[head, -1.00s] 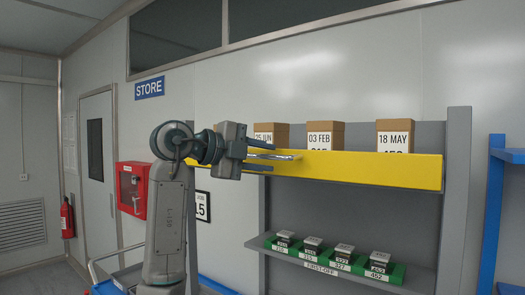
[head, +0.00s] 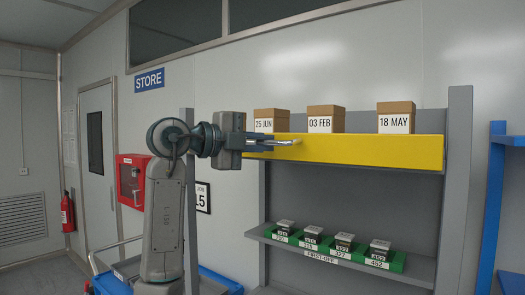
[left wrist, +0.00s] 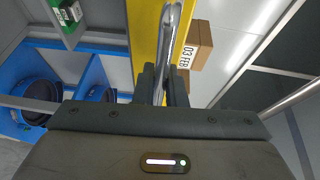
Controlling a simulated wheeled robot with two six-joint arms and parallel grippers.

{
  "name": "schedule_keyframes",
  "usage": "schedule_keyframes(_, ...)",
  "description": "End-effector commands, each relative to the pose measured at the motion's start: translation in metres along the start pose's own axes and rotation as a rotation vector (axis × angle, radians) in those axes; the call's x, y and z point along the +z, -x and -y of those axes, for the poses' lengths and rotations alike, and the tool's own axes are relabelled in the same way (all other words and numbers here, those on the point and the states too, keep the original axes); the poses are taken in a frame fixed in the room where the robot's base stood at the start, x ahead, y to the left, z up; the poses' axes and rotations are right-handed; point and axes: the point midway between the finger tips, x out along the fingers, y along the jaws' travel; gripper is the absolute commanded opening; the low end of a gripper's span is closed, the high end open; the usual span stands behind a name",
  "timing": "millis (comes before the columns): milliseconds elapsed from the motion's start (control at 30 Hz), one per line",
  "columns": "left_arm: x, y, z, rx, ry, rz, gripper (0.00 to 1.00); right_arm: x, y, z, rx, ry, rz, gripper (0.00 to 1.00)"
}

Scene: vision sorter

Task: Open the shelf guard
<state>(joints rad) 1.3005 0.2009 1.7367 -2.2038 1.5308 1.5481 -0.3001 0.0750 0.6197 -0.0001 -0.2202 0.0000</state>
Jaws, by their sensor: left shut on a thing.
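The shelf guard is a long yellow bar (head: 370,150) across the front of the upper shelf. It lies level, with its face toward me, and covers the lower part of the boxes behind it. A silver handle (head: 287,142) sticks out near its left end. My left gripper (head: 262,147) is shut on this handle. In the left wrist view the handle (left wrist: 174,45) runs between the dark fingers (left wrist: 164,84), with the yellow guard (left wrist: 143,40) alongside. My right gripper is not in view.
Dated boxes, such as the 03 FEB box (head: 320,116), stand behind the guard. A lower shelf holds a green rack (head: 395,262) with several small parts. Grey uprights (head: 456,190) flank the shelf. A blue rack (head: 490,210) stands at right, a blue cart (head: 215,282) below my arm.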

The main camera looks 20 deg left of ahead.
Motion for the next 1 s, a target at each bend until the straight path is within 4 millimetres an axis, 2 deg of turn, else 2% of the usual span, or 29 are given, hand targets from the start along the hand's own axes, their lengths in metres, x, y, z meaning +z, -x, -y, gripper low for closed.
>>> schedule_keyframes(33, 0.0, 0.001, -0.012, -0.03, -0.013, 0.001, 0.0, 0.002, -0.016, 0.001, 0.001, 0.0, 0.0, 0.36)
schedule_keyframes(200, -0.002, 0.004, -0.022, -0.165, -0.068, 0.0, 0.0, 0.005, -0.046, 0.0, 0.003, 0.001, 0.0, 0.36)
schedule_keyframes(600, -0.004, 0.009, -0.042, -0.517, -0.21, 0.0, 0.0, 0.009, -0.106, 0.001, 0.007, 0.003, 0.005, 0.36)
schedule_keyframes(900, -0.003, 0.008, -0.054, -0.777, -0.314, 0.001, 0.0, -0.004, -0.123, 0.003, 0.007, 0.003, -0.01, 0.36)
schedule_keyframes(1000, -0.003, 0.008, -0.056, -0.778, -0.32, 0.001, 0.0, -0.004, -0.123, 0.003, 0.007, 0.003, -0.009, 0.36)
